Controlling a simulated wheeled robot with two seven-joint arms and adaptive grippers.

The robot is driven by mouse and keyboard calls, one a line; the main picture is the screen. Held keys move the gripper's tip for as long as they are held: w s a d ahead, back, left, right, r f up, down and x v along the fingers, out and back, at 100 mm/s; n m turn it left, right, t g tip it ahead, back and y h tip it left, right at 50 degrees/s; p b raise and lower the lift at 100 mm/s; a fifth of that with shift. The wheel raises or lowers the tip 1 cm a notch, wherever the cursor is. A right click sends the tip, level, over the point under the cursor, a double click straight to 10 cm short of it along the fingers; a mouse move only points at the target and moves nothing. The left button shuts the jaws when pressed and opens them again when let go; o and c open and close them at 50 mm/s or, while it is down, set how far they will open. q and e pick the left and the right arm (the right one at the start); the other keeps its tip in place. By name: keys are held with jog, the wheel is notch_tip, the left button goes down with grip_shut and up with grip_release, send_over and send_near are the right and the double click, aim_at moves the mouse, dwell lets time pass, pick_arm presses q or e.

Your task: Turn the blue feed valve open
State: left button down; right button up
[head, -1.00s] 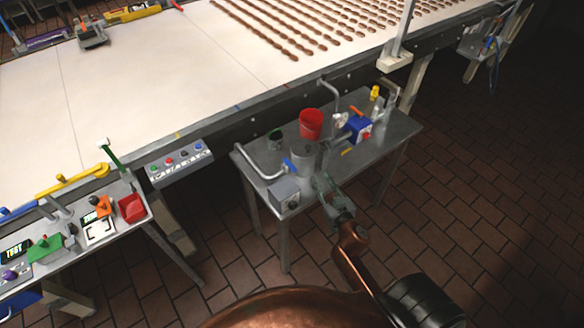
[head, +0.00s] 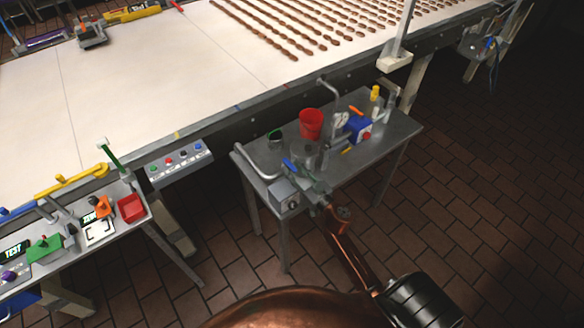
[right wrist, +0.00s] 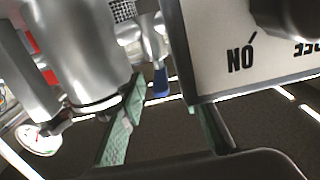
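The blue valve handle (head: 289,163) is small and sits on a metal pipe by a grey box at the left end of the steel side table. It also shows in the right wrist view (right wrist: 160,82), pointing down, in the picture between my two fingers and a little beyond their tips. My right gripper (head: 310,183) is just to the right of the handle and the grey box. Its greenish fingers (right wrist: 168,104) are apart with nothing held between them. I cannot tell whether a finger touches the handle. My left gripper is out of view.
The steel table (head: 395,132) bears a red cup (head: 311,124), a blue block (head: 352,124) and bent pipes. In the right wrist view a metal cylinder (right wrist: 85,50) and a lettered box face (right wrist: 235,75) crowd the fingers on either side. The conveyor (head: 150,80) runs behind.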

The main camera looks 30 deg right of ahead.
jog(key=shift+w, duration=0.7)
jog(key=shift+c, duration=0.5)
grip_shut()
